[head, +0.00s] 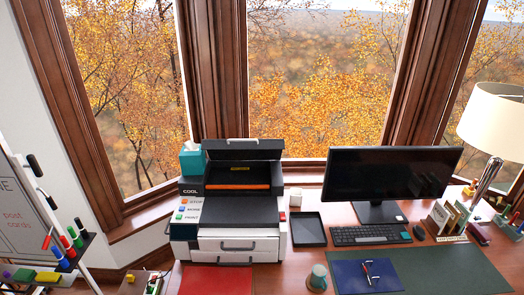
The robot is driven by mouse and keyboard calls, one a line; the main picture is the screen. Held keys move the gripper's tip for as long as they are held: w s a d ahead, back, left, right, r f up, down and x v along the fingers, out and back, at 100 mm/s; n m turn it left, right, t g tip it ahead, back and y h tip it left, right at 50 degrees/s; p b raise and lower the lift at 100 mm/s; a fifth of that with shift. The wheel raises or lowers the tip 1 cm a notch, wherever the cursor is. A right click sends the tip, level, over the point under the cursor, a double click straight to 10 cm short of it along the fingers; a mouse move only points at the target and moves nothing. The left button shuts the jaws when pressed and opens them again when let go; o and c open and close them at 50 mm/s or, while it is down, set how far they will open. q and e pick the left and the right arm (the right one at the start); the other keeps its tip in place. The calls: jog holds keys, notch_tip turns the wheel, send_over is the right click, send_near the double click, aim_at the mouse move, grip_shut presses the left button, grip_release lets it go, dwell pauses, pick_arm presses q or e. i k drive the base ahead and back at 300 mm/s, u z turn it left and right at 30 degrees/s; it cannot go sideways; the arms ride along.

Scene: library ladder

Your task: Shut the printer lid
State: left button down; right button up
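The printer (238,232) stands on the wooden desk, left of the monitor. It is black and white, with several coloured buttons on its left front panel. Its black lid (243,152) is raised at the back, with a light handle along its top edge. Below the lid, the dark opening shows an orange strip and a small yellow label. Neither of my grippers is in view.
A tissue box (192,161) stands at the printer's back left, close to the lid. A black tray (309,229), a monitor (388,172), a keyboard (370,235) and a mug (318,277) are to the right. A red mat (215,280) lies in front.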

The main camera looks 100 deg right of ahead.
aim_at(244, 152)
jog(key=z, duration=1.8)
jog(key=i, duration=0.4)
jog(key=z, duration=1.35)
